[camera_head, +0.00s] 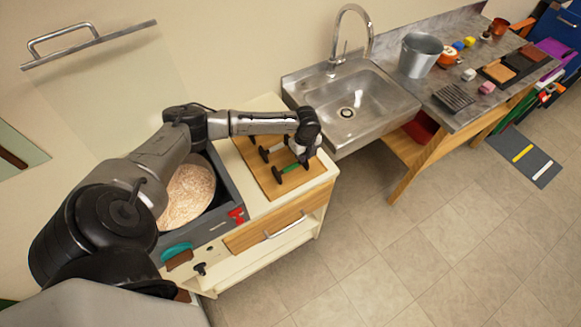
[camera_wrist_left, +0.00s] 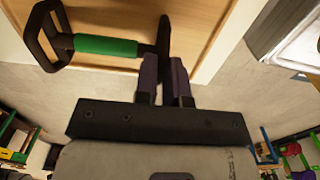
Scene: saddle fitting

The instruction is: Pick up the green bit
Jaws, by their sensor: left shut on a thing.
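The green bit (camera_head: 292,168) has a green middle bar and dark cheek pieces at its ends. It is at the wooden board on top of the cream cabinet. In the left wrist view the green bit (camera_wrist_left: 105,46) lies across the upper left, with an open dark ring at its left end. My left gripper (camera_wrist_left: 165,68) is shut on the dark cheek piece at its right end. In the head view my left gripper (camera_head: 304,152) is above the right side of the board, partly hiding what it holds. I cannot tell whether the bit is lifted. My right gripper is out of view.
The wooden board (camera_head: 262,180) carries another dark-ended bit (camera_head: 265,153) beside the green one. A grey bin of grain (camera_head: 188,192) stands left of it. A metal sink (camera_head: 352,108) with a tall tap is to the right, then a cluttered bench (camera_head: 440,118). The floor in front is clear.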

